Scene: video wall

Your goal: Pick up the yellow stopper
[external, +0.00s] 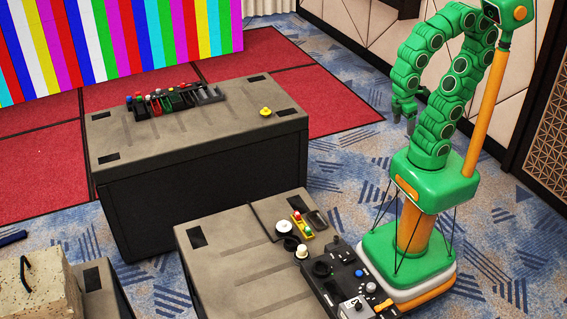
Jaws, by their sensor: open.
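A small yellow stopper (265,111) stands alone near the right end of the top of the far grey case (215,125). It looks upright, with a wider base and a small knob. My gripper (404,116) hangs from my looped green arm, to the right of the far case and well apart from the stopper. It points down, open, with nothing seen between its fingers.
A dark rack (180,98) with several coloured items lies along the far case's back. The near case (215,262) carries a yellow tray (302,229), a white knob (302,252) and a control panel (350,285). A concrete block (40,290) stands lower left.

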